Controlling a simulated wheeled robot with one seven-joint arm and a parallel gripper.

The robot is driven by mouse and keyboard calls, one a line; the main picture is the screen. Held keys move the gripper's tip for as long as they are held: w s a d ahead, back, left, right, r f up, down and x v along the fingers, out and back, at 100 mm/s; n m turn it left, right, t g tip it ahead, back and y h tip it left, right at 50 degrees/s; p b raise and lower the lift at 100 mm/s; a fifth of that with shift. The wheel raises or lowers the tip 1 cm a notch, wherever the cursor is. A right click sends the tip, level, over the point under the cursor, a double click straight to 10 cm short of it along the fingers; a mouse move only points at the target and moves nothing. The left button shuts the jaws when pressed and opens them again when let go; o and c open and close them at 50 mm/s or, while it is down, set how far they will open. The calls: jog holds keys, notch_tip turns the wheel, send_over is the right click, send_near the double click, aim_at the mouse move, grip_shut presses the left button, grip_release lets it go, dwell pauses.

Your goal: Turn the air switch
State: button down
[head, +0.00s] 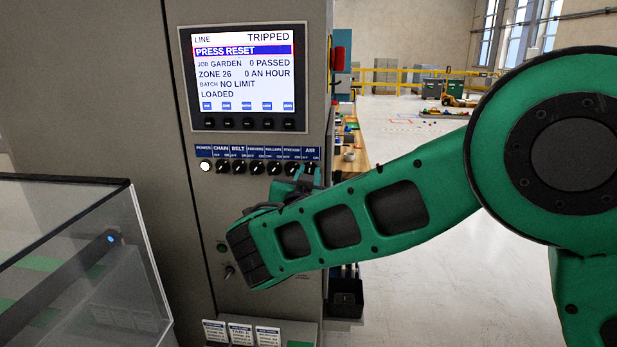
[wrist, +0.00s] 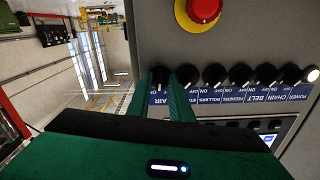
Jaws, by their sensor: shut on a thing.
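The air switch is the black knob at the right end of the switch row; it shows in the wrist view (wrist: 160,74) above the AIR label. My gripper (wrist: 161,88) has its two green fingers on either side of this knob and is shut on it. In the head view my gripper (head: 303,177) is at the right end of the row, below the AIR label (head: 309,155), and hides most of the knob there. The knob's exact pointer direction cannot be told.
The screen (head: 242,77) reads TRIPPED and PRESS RESET. Several similar knobs, such as the stacker knob (wrist: 187,75), sit close beside the air switch. A red button (wrist: 204,9) on a yellow base is nearby. A clear-walled cover (head: 95,265) stands at the left.

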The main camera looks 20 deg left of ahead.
jog(key=m, duration=0.5)
jog(key=shift+f+m, duration=0.3)
dwell(0.5)
jog(key=c, duration=1.9)
grip_release()
jog(key=shift+o, duration=0.2)
jog(key=shift+r, duration=0.1)
jog(key=v, duration=1)
jog(key=shift+s+d, duration=0.2)
jog(key=shift+s, duration=0.1)
jog(key=shift+w, duration=0.1)
